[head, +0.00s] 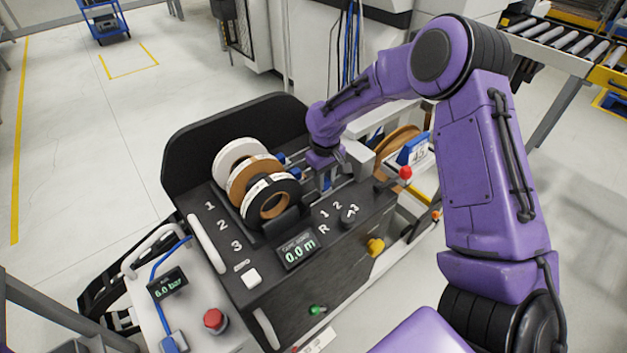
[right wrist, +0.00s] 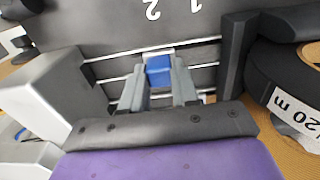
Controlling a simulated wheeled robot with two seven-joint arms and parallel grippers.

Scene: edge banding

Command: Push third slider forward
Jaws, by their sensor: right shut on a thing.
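The machine (head: 225,262) has a row of slotted rails with blue sliders beside its tape rolls. One blue slider (head: 281,159) shows near the white and brown rolls, and my arm and gripper partly cover the others. My right gripper (head: 328,175) is down at the rails in the head view. In the right wrist view a blue slider (right wrist: 158,71) sits between the two grey fingertips of my right gripper (right wrist: 159,85), which is shut on it. I cannot read this slider's number. My left gripper is not in view.
A white roll (head: 237,153), a brown roll (head: 246,172) and a black roll (head: 262,199) stand left of the rails. A grey block (right wrist: 40,92) is close beside the gripper. A red-knobbed lever (head: 405,173) and a selector knob (head: 349,217) are near my arm.

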